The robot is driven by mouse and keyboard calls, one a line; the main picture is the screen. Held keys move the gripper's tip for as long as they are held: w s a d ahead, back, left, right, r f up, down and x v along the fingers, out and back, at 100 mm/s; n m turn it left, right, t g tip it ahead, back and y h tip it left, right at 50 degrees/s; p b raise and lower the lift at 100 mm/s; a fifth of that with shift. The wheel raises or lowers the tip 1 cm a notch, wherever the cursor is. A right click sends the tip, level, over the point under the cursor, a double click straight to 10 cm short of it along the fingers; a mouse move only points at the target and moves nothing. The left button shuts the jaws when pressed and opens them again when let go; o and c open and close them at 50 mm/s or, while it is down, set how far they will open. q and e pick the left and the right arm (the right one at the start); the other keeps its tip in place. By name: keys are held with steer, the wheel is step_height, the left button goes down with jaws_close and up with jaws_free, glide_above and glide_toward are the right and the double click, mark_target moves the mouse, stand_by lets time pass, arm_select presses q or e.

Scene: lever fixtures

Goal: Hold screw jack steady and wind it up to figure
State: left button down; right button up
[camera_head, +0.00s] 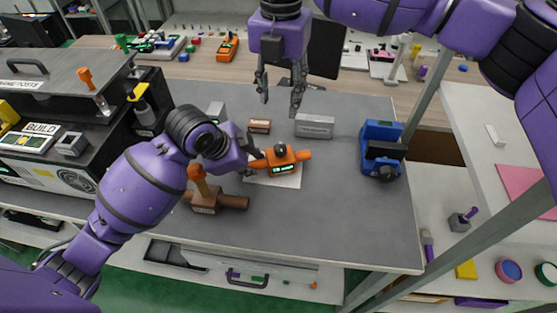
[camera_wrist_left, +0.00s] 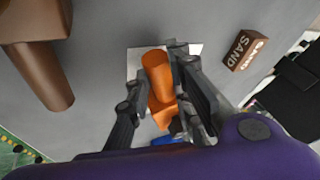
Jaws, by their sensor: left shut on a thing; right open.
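The orange screw jack (camera_head: 292,157) stands on a white sheet (camera_head: 290,181) on the grey bench. It has a dark knob on top and a green lit display on its front, with figures too small to read. My left gripper (camera_head: 257,160) is shut on the jack's left side arm. In the left wrist view the jack's orange rounded arm (camera_wrist_left: 156,70) lies between the two fingers, and the palm hides part of its body. My right gripper (camera_head: 280,105) is open and empty, pointing down above the bench behind the jack.
A brown block with side bar and upright handle (camera_head: 206,203) stands front left of the jack. Behind are a brown SAND block (camera_head: 260,126) and a grey block (camera_head: 314,126). A blue device (camera_head: 381,150) stands right. Bare bench lies between jack and blue device.

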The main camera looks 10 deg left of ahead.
arm_select(q)
steer(key=shift+f, duration=0.15)
steer(key=c, duration=1.5)
jaws_free()
